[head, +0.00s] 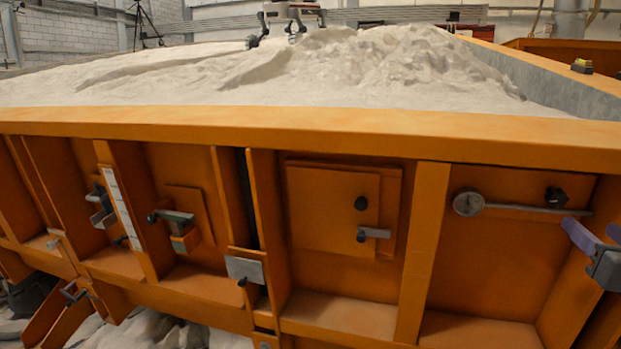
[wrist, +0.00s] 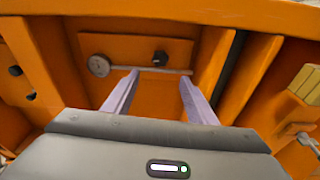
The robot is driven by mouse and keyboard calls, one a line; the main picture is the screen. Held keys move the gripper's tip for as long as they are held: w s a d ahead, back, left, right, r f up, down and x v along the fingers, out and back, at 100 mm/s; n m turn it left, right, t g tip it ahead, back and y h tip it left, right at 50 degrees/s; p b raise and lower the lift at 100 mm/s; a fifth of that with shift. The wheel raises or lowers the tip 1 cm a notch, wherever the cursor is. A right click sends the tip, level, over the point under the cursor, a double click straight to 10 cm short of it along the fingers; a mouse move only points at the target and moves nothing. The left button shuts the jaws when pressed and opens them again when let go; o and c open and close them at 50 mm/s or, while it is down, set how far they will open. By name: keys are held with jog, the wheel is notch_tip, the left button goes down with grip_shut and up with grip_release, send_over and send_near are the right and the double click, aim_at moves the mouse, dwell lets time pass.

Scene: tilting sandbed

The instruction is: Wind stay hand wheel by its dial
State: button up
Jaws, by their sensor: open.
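A black hand wheel or knob (head: 556,196) sits on the orange panel at the right of the head view. A grey round dial (head: 467,203) is to its left, at the left end of a thin rod (head: 512,208) that runs just below the wheel. The wrist view shows the wheel (wrist: 160,58) and the dial (wrist: 99,65) beyond my fingers. The dial's markings are too small to read. My gripper (head: 597,233) is open and empty, right of and below the wheel in the head view. In the wrist view its fingertips (wrist: 159,76) are apart, below the wheel.
Orange upright ribs (head: 423,250) flank the panel, and a ledge (head: 480,330) runs below it. The orange top rim (head: 300,137) overhangs above, with sand (head: 300,75) behind it. A hatch (head: 335,205) with black knobs is to the left.

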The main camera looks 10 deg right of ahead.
aim_at(557, 201)
jog(key=shift+w+d, duration=0.1)
jog(key=shift+w, duration=0.05)
jog(key=x, duration=1.3)
jog(key=shift+w+d, duration=0.15)
jog(key=shift+w, duration=0.05)
jog(key=c, duration=1.1)
